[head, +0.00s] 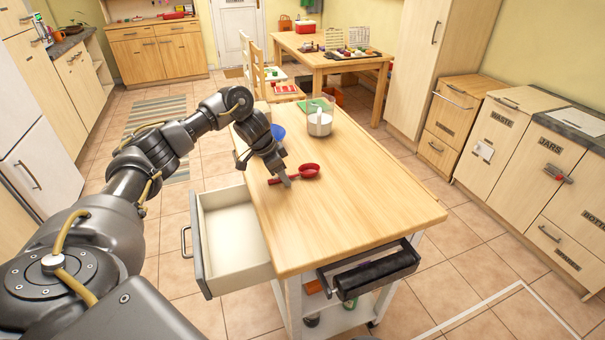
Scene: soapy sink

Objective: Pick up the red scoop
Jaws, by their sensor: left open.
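The red scoop (309,170) lies on the wooden top of the island (365,212), its bowl to the right and its handle pointing left. My left gripper (286,182) reaches down from above to the handle and hides part of it. The gripper is open, with its fingertips at the handle; I cannot tell whether they touch it. My right gripper is not in view.
A clear container with white contents (320,122) and a blue bowl (278,132) stand behind the scoop. An open drawer (232,237) sticks out on the island's left. The tabletop's front right is clear.

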